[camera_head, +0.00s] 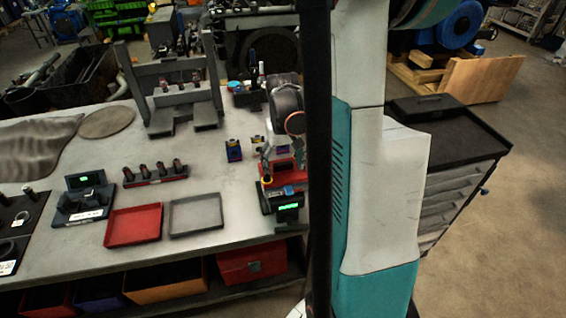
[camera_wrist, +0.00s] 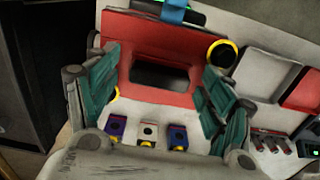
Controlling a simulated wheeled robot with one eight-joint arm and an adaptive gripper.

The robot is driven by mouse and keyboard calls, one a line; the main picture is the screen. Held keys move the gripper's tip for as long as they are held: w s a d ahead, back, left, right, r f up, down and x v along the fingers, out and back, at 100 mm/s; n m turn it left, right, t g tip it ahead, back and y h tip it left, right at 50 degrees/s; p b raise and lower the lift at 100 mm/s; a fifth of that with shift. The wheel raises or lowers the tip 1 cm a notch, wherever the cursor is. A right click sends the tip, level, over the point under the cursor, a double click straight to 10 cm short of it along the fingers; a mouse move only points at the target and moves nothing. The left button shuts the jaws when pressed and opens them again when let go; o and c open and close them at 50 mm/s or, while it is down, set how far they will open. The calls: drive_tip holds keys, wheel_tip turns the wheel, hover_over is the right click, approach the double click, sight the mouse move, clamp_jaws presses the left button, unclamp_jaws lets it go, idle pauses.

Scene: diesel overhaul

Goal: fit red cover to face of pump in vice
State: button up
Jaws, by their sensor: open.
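A red block-like part (camera_wrist: 152,45) with a dark rectangular opening shows in the wrist view, between the fingers of my gripper (camera_wrist: 162,68). The teal fingers are spread wide, one on each side, and nothing is seen clamped. In the head view the red part (camera_head: 287,169) sits near the bench's front right, with my gripper (camera_head: 281,142) above it, partly hidden. Yellow rings (camera_wrist: 221,53) show beside the red part. I cannot tell whether this red part is the cover or the vice. I cannot make out the pump for certain.
Small coloured blocks (camera_head: 233,150) stand behind the red part. A device with a green display (camera_head: 288,207) is in front of it. A red tray (camera_head: 133,225), a grey tray (camera_head: 195,215) and a rack of dark pegs (camera_head: 155,175) lie left. A drawer cabinet (camera_head: 463,190) stands right.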

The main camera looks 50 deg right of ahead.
wheel_tip(320, 180, up, 12)
idle(0.5)
